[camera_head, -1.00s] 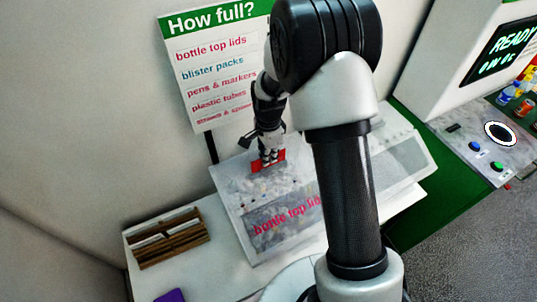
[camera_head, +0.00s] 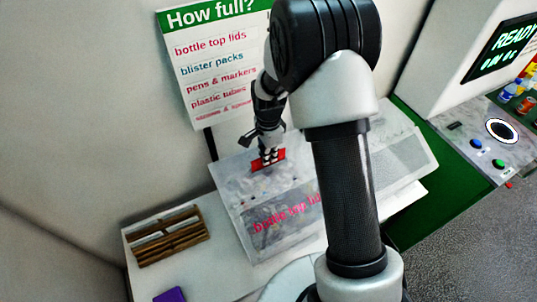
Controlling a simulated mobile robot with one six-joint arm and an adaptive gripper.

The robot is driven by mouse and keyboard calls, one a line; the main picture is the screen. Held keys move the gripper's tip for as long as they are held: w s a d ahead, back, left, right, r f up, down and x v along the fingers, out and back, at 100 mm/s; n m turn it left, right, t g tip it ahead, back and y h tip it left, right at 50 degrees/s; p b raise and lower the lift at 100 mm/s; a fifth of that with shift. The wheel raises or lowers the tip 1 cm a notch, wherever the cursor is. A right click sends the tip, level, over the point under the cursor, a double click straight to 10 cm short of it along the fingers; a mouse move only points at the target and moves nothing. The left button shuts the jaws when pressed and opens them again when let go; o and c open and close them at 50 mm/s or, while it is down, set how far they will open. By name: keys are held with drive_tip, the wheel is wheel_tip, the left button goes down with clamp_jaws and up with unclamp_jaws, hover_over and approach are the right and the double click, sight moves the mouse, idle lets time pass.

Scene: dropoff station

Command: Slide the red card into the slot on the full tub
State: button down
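The red card (camera_head: 257,164) is at the top of the tub labelled "bottle top lids" (camera_head: 262,218), near its back left. My gripper (camera_head: 268,158) is right at the card, with its fingers in front of it; the fingers appear closed around the card. The card's lower edge meets the tub's top surface; whether it is inside a slot is too small to tell. My arm hides the middle of the tub row.
A "How full?" sign (camera_head: 215,70) stands behind the tubs. A wooden rack (camera_head: 168,238) with slots is at the left, and a purple object (camera_head: 170,295) lies at the front edge. A machine with a "READY" screen (camera_head: 507,45) and buttons is at the right.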

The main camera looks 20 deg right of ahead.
drive_tip(key=shift+f+b, duration=0.4)
drive_tip(key=shift+f, duration=0.15)
drive_tip(key=c, duration=1.7)
unclamp_jaws()
drive_tip(key=shift+r, duration=0.1)
wheel_tip(320, 180, up, 11)
drive_tip(key=shift+r, duration=0.45)
